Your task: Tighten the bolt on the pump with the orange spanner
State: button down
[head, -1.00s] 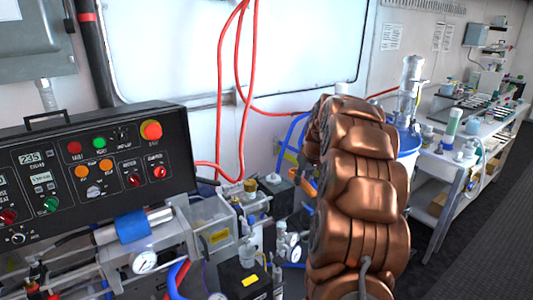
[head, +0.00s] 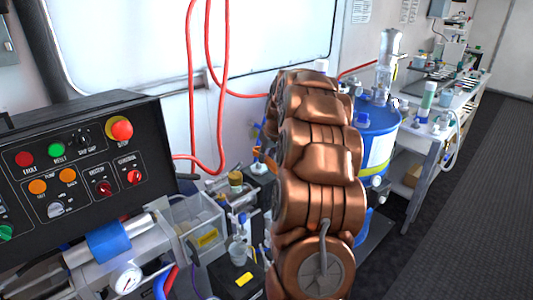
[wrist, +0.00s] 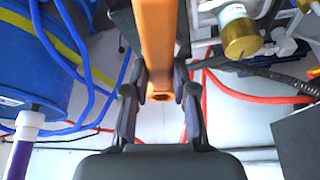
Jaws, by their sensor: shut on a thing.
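The orange spanner (wrist: 156,40) is held between the fingers of my gripper (wrist: 160,88) in the wrist view. It runs away from the gripper to the top edge, so its far end is out of that view. In the head view my own arm hides the gripper, and only a small orange bit, perhaps the spanner, shows at the arm's left edge. The cluster of fittings (head: 240,228) left of the arm may include the pump. I cannot make out the bolt or whether the spanner touches it.
A blue drum (head: 378,130) stands right of my arm; it shows at left in the wrist view (wrist: 30,65). A brass fitting (wrist: 241,38) is right of the spanner. Blue and red hoses run close by. A black control panel (head: 85,165) stands left; the floor at right is clear.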

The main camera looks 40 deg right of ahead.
aim_at(266, 165)
jog(key=shift+f, duration=2)
jog(key=shift+f+b, duration=0.4)
jog(key=shift+f, duration=0.3)
jog(key=shift+w+a+m+h, duration=0.1)
jog(key=shift+a+m+h, duration=0.3)
jog(key=shift+m, duration=0.4)
jog(key=shift+a, duration=0.1)
jog(key=shift+w, duration=0.1)
